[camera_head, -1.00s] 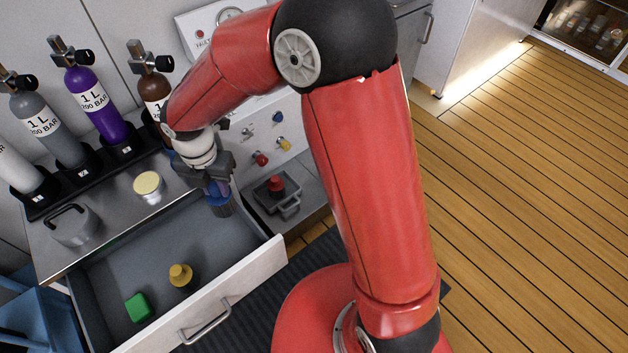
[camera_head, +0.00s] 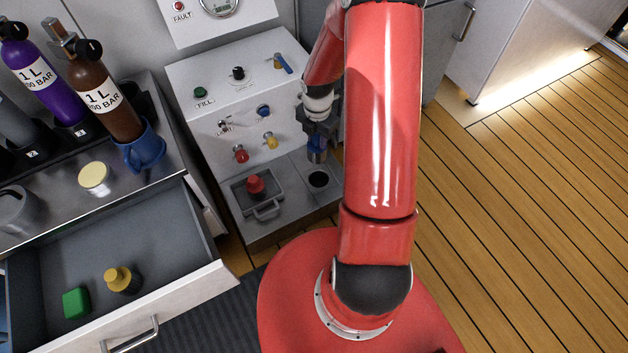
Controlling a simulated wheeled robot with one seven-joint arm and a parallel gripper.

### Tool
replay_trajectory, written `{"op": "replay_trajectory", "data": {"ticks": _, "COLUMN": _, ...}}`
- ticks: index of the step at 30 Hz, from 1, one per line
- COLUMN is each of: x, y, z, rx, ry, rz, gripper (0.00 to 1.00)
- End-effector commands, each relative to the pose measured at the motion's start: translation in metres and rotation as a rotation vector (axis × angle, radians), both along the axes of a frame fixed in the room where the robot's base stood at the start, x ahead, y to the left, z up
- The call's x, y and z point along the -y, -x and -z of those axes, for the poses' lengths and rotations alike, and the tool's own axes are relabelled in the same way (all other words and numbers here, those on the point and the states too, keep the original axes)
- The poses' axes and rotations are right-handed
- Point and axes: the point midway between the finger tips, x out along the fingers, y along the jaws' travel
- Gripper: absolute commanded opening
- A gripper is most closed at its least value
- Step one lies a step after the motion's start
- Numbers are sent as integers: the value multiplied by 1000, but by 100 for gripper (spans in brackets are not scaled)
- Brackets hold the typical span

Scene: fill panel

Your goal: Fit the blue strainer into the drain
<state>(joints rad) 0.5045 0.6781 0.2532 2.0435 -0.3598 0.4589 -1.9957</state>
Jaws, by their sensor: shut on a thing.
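My gripper (camera_head: 317,132) is shut on the blue strainer (camera_head: 316,150), which hangs below the fingers. Only part of the strainer shows; the jaws cover its top. The drain (camera_head: 318,180) is a dark round hole in the grey ledge at the foot of the fill panel, at the right. The strainer is above the drain and looks apart from it; the exact height and alignment are hard to tell. My red arm stands just to the right of both.
A square basin (camera_head: 268,207) with a red knobbed item (camera_head: 256,187) lies left of the drain. The panel (camera_head: 225,125) behind has several coloured knobs.

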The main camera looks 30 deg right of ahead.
Motion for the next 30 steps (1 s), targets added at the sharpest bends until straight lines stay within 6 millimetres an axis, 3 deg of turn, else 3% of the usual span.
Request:
{"op": "replay_trajectory", "data": {"ticks": 5, "x": 9, "y": 5, "z": 22, "rx": -4, "ry": -1, "rz": 18, "gripper": 0}}
{"op": "replay_trajectory", "data": {"ticks": 18, "x": 8, "y": 5, "z": 137, "rx": -5, "ry": -1, "rz": 16, "gripper": 0}}
{"op": "replay_trajectory", "data": {"ticks": 22, "x": 9, "y": 4, "z": 158, "rx": -2, "ry": 0, "rz": 17, "gripper": 0}}
{"op": "replay_trajectory", "data": {"ticks": 30, "x": 8, "y": 4, "z": 179, "rx": -2, "ry": 0, "rz": 16, "gripper": 0}}
